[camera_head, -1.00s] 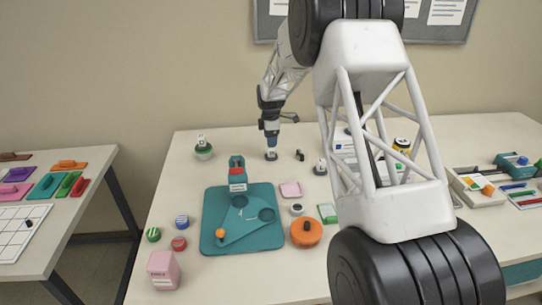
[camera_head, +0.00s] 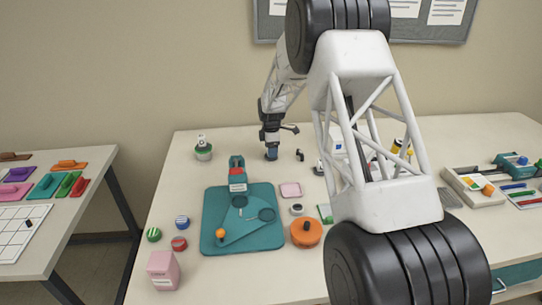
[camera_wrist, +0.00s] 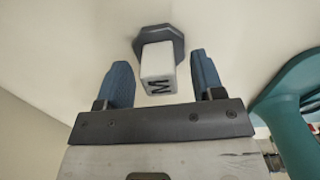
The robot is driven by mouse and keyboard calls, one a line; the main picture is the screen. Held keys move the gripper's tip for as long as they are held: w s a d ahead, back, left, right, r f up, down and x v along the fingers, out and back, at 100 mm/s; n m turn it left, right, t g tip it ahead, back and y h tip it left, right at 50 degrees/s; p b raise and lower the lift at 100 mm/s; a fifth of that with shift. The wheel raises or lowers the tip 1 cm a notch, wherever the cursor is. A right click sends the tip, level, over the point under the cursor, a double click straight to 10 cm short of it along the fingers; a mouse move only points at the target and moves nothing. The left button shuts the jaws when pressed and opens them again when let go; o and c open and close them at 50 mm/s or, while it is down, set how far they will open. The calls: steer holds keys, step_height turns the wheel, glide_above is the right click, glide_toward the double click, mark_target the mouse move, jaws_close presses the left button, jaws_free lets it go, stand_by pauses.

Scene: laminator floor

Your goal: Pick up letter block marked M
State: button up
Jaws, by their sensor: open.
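The letter block marked M (camera_wrist: 158,75) is a white block with a black M, seen between my fingers in the wrist view. It stands against a dark grey faceted base (camera_wrist: 158,40). My gripper (camera_wrist: 162,85) is open, with one blue finger on each side of the block and a visible gap on both sides. In the head view my gripper (camera_head: 271,152) points down at the back of the table. The block itself cannot be made out there, hidden at the fingertips.
A teal mat with a teal device (camera_head: 262,238) lies in front of my gripper; teal also shows at right in the wrist view. A small dark object (camera_head: 300,155) stands just right of my gripper. A green-based item (camera_head: 203,151) stands to the left.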

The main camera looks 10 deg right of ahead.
steer(key=shift+c, duration=0.2)
stand_by(0.3)
jaws_close()
